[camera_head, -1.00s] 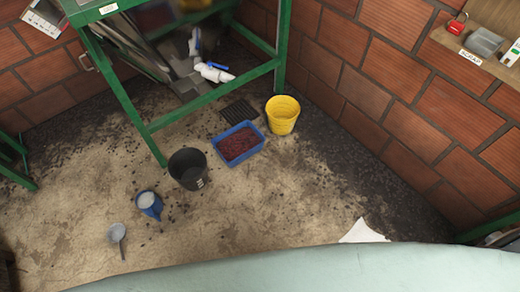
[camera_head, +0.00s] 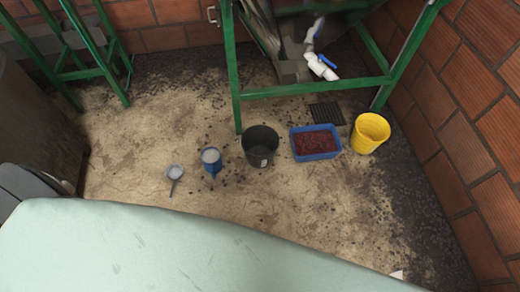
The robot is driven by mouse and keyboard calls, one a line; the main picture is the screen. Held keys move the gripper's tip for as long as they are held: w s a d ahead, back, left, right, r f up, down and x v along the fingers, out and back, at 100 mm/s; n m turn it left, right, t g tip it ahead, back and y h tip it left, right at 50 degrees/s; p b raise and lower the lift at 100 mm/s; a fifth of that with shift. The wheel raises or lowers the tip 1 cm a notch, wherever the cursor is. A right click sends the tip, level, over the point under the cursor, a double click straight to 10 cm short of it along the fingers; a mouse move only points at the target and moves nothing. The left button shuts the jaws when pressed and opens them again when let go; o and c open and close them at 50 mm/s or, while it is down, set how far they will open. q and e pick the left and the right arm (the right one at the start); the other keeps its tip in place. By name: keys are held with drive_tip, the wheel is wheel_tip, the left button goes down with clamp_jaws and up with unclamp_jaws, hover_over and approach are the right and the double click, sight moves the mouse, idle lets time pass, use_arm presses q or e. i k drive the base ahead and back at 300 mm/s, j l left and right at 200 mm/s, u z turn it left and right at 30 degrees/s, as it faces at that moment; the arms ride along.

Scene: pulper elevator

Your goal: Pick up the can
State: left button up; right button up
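No object is plainly recognisable as a can. Several vessels stand on the dirty floor in the head view. A black bucket (camera_head: 261,147) with a small pale label stands near the middle. A small blue vessel (camera_head: 212,168) with a pale opening is to its left, and a small grey ladle-like scoop (camera_head: 175,173) lies farther left. A blue tray (camera_head: 317,156) holding dark red contents is right of the bucket. A yellow bucket (camera_head: 368,134) stands farther right. Neither of my grippers is in view.
A green metal frame (camera_head: 310,90) with white pipes (camera_head: 318,66) stands behind the vessels. Brick walls close off the back and right. A pale green surface (camera_head: 180,250) fills the lower foreground. A brown cylindrical container (camera_head: 35,125) is at left. The floor (camera_head: 340,215) right of centre is open.

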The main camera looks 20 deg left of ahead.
sight(210, 157)
drive_tip(key=u, duration=0.75)
drive_tip(key=j+u, duration=0.1)
drive_tip(key=u, duration=0.15)
drive_tip(key=j+u, duration=0.1)
drive_tip(key=u, duration=0.15)
drive_tip(key=i, duration=0.05)
